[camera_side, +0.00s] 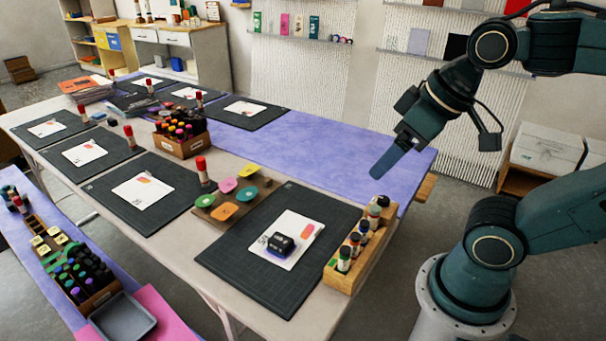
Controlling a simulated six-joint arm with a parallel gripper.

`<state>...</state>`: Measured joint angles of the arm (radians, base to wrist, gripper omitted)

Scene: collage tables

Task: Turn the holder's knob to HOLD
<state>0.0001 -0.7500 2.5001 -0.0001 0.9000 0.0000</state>
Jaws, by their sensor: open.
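A wooden holder (337,281) stands at the right edge of the front mat, with a row of small bottles in it. A dark round piece (380,201) shows at its far end; I cannot tell whether this is the knob, and no HOLD marking is readable. My gripper (382,168) is open, hanging in the air above and behind the far end of the holder, apart from it. Only one finger shows clearly, and nothing is seen in its grasp. A small black device (281,244) lies on a white card (296,229) on the mat.
The front mat (240,258) is mostly clear. A crate of bottles (182,148) stands farther back. The purple table strip (330,150) is bare.

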